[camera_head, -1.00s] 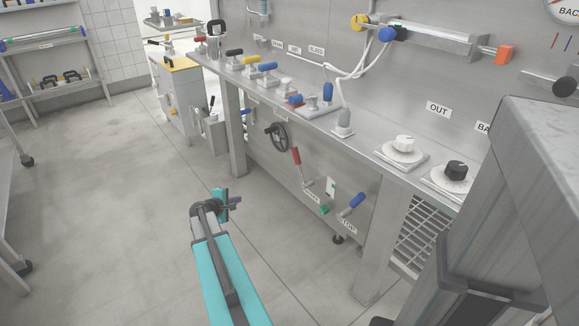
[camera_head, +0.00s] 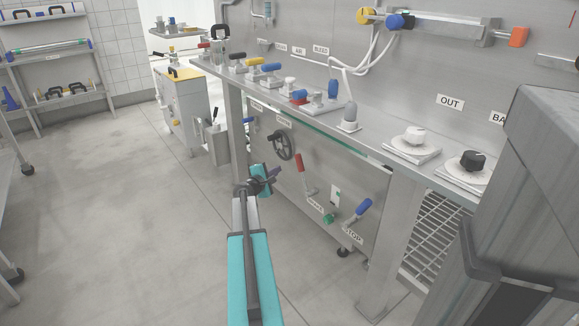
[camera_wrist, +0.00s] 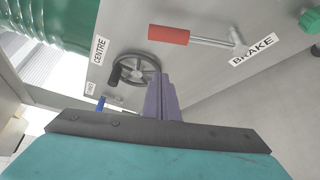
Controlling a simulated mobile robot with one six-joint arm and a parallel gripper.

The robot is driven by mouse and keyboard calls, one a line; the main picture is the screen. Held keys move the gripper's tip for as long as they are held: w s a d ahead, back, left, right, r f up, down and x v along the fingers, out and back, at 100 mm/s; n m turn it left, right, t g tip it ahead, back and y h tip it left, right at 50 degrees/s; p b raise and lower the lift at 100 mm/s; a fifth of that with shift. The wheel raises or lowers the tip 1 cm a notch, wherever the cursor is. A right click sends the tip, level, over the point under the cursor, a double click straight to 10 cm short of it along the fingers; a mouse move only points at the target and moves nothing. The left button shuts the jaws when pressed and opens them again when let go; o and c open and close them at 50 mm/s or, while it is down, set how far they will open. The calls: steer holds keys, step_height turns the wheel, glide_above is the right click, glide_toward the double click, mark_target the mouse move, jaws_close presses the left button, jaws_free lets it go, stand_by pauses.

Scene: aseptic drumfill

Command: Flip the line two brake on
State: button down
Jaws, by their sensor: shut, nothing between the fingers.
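The brake lever has a red grip (camera_head: 300,162) on a metal rod and stands upright on the lower front panel, above a label reading BRAKE (camera_head: 316,205). In the wrist view its red grip (camera_wrist: 169,35) lies to the left of its pivot, beside the BRAKE label (camera_wrist: 253,50). My gripper (camera_head: 270,178) is in front of the panel, left of the red lever and apart from it. In the wrist view my gripper's purple fingers (camera_wrist: 161,98) are shut and empty, with the black handwheel (camera_wrist: 136,71) behind them.
A handwheel (camera_head: 282,146) sits left of the brake lever. A blue-handled STOP lever (camera_head: 363,210) and a green knob (camera_head: 329,218) are to its right. The steel counter (camera_head: 375,150) overhangs the panel.

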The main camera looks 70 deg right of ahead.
steer(key=shift+d, duration=0.15)
steer(key=shift+w+b+x, duration=0.4)
steer(key=shift+b+x, duration=0.8)
steer(key=shift+x, duration=3.6)
steer(key=s, duration=0.1)
steer(key=s+r, duration=0.1)
steer(key=s+a+b, duration=0.1)
steer(key=s, duration=0.1)
steer(key=shift+s+a+r, duration=0.1)
steer(key=shift+s+r, duration=0.05)
steer(key=shift+r, duration=0.05)
